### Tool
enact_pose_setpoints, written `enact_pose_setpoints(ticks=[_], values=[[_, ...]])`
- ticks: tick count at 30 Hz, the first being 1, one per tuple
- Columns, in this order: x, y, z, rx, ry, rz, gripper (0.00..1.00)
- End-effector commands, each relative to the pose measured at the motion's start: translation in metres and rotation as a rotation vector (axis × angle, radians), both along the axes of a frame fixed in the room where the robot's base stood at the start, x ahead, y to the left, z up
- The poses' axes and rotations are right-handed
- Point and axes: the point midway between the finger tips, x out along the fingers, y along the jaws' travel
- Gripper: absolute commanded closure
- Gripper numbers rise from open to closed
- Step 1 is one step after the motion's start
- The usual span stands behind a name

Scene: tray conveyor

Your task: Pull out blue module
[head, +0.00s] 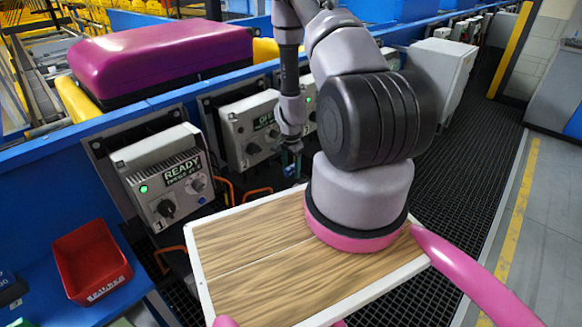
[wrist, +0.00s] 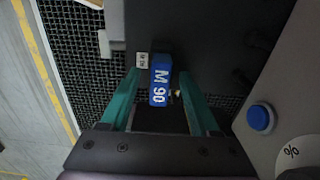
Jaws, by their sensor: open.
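The blue module (wrist: 160,84), marked "M 90", shows in the middle of the wrist view, against a dark surface. My gripper (wrist: 159,74) is open, with one teal finger on each side of the module. Gaps show between the module and both fingers, so I see no contact. In the head view my gripper (head: 292,166) points down beside the grey control boxes, with a small blue patch at its fingers. The module's far end and how it is seated are hidden.
A grey box marked "READY" (head: 163,178) and another marked "OFF" (head: 250,130) line the blue conveyor side. A blue button (wrist: 260,117) sits right of my fingers. A red bin (head: 91,262) stands at left. Dark floor grating (head: 455,150) lies right.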

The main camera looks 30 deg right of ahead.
Motion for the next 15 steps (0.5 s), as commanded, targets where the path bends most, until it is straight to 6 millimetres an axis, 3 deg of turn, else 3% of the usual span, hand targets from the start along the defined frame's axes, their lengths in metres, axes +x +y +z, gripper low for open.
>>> enact_pose_setpoints(ticks=[1, 3, 6, 7, 8, 9, 15], values=[[0.0, -0.0001, 0.0001, 0.0, 0.0, 0.0, 0.41], [0.0, -0.0001, 0.0002, 0.0, 0.0, 0.0, 0.68], [0.0, -0.0001, 0.0002, 0.0, 0.0, 0.0, 1.0], [-0.0001, -0.0001, 0.0003, 0.0, 0.0, -0.001, 1.0], [-0.0001, -0.0001, 0.0003, 0.0, 0.0, -0.001, 0.55], [0.0, -0.0001, 0.0003, 0.0, 0.0, -0.001, 0.4], [-0.0001, -0.0001, 0.0003, 0.0, 0.0, -0.001, 0.38]])
